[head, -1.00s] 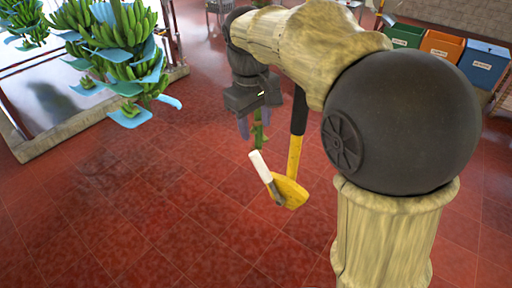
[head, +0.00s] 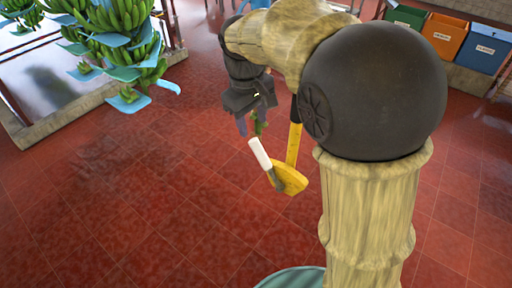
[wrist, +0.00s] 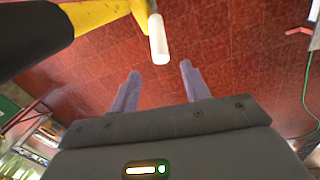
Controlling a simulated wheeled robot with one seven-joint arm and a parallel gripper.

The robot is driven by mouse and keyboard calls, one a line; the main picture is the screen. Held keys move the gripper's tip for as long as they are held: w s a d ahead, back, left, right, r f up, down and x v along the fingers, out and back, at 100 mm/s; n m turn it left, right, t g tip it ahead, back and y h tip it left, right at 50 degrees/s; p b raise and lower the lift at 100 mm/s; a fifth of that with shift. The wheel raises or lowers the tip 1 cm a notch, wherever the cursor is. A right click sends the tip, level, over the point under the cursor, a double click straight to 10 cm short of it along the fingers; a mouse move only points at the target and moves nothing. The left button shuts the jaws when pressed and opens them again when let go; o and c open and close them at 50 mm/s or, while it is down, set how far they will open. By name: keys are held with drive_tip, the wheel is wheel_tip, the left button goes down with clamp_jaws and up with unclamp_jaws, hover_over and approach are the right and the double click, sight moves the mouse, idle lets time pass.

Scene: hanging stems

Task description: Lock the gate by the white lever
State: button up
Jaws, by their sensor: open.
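The white lever (head: 260,153) is a short white handle on a dark stub at the yellow plate (head: 291,180) of the gate piece. It points up and left in the head view. In the wrist view the white lever (wrist: 158,40) hangs just beyond my fingertips, in line with the gap between them. My gripper (head: 256,126) is open just above the lever's free end, and apart from it. In the wrist view my gripper (wrist: 160,71) has nothing between its fingers. A small green piece shows between the fingers in the head view; I cannot tell what it is.
A yellow and black bar (head: 294,140) rises from the plate, close to my gripper's right. Hanging banana bunches (head: 120,40) are at the upper left. Green, orange and blue bins (head: 481,48) stand at the back right. The red tiled floor at left is clear.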

sight(256, 150)
drive_tip(key=f, duration=0.3)
drive_tip(key=f+p, duration=0.1)
drive_tip(key=f, duration=0.3)
drive_tip(key=w+d+f+p, duration=0.1)
drive_tip(key=f, duration=0.3)
drive_tip(key=shift+f, duration=0.2)
drive_tip(key=shift+s, duration=0.1)
clamp_jaws()
